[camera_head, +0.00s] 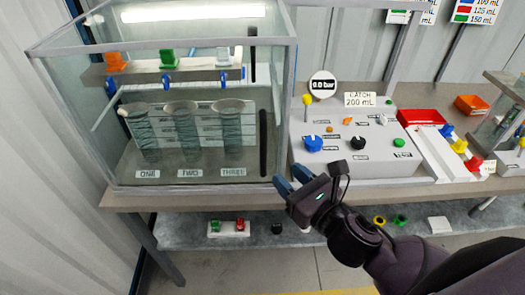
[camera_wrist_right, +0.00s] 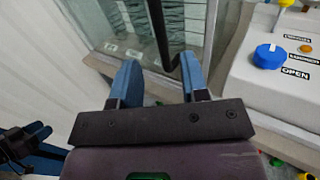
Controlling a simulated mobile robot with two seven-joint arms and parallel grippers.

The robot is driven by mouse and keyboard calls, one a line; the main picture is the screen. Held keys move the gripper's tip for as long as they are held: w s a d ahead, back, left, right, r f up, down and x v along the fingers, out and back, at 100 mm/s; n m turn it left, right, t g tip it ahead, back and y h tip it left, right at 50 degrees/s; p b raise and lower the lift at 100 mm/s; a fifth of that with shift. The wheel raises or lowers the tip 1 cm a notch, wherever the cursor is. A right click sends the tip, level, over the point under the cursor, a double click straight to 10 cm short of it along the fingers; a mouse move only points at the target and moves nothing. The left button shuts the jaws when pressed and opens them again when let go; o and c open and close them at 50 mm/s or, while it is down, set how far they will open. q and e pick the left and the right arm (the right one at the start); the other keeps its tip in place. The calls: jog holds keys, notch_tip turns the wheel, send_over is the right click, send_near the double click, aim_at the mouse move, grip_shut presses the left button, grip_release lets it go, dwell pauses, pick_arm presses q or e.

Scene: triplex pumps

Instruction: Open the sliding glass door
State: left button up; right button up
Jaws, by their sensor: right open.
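The glass cabinet (camera_head: 195,186) stands on the bench at left, with a clear front pane. A black upright handle bar (camera_head: 263,142) is at the pane's right side, and it also shows in the right wrist view (camera_wrist_right: 157,28). My right gripper (camera_head: 291,180) is open and empty, near the handle's lower end and to its right in the head view. In the wrist view the bar appears between the blue fingers (camera_wrist_right: 158,78), with no clear contact. A dark part with blue (camera_wrist_right: 38,145) at lower left there looks like my left gripper; its jaws are unclear.
Inside the cabinet are several ribbed glass cylinders (camera_head: 186,130) and a rail with coloured valves (camera_head: 168,60). A white control box (camera_head: 345,165) with knobs stands just right of the cabinet. A lower shelf (camera_head: 330,235) holds small parts.

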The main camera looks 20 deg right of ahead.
aim_at(265, 155)
jog(key=x, duration=0.9)
jog(key=shift+w+p, duration=0.1)
jog(key=shift+p, duration=0.25)
grip_shut()
